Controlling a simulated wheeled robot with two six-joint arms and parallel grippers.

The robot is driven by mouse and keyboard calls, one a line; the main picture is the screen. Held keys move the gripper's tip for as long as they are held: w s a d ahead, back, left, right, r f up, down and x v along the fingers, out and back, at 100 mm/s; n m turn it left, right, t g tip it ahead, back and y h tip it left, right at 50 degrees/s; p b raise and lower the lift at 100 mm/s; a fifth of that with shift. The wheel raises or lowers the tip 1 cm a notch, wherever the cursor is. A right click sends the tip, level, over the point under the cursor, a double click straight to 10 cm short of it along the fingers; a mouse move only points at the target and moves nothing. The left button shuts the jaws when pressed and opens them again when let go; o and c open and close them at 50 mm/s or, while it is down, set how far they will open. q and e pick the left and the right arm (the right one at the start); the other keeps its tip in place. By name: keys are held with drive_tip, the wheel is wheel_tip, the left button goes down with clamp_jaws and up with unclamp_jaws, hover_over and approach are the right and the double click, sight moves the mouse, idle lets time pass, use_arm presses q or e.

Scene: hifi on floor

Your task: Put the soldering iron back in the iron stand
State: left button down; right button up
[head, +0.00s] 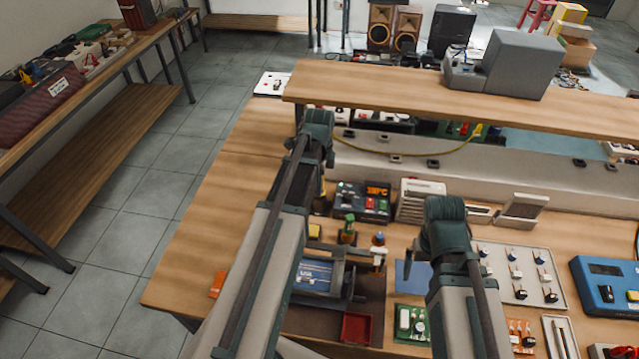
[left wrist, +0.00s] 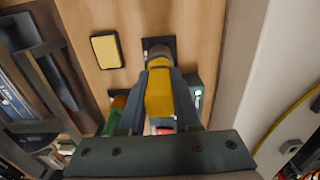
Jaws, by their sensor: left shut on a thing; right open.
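My left gripper (head: 324,178) points down over the bench, mostly hidden behind its own wrist in the head view. In the left wrist view its two fingers are shut on the yellow handle of the soldering iron (left wrist: 160,95). In the head view only a sliver of yellow shows beside the gripper. Beyond the handle, a grey-brown round part meets or overlaps a small black square base, seemingly the iron stand (left wrist: 168,43). I cannot tell whether the iron sits inside it. My right gripper (head: 414,252) is open and empty, largely hidden by its wrist.
The soldering station (head: 376,200) with an orange display stands right of the left gripper. A yellow sponge (left wrist: 107,50) lies close by. A green-topped item (head: 348,226) and a vise-like holder (head: 330,278) are in front. A raised shelf (head: 400,100) crosses behind.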

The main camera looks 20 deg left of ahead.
use_arm(q)
drive_tip(key=shift+f+b, duration=0.3)
drive_tip(key=shift+f, duration=0.25)
drive_tip(key=c, duration=0.5)
unclamp_jaws()
drive_tip(key=shift+o, duration=0.2)
drive_tip(key=o, duration=0.5)
drive_tip(key=shift+c, duration=0.2)
wheel_tip(320, 180, up, 7)
drive_tip(key=p, duration=0.7)
drive_tip(key=shift+r, duration=0.1)
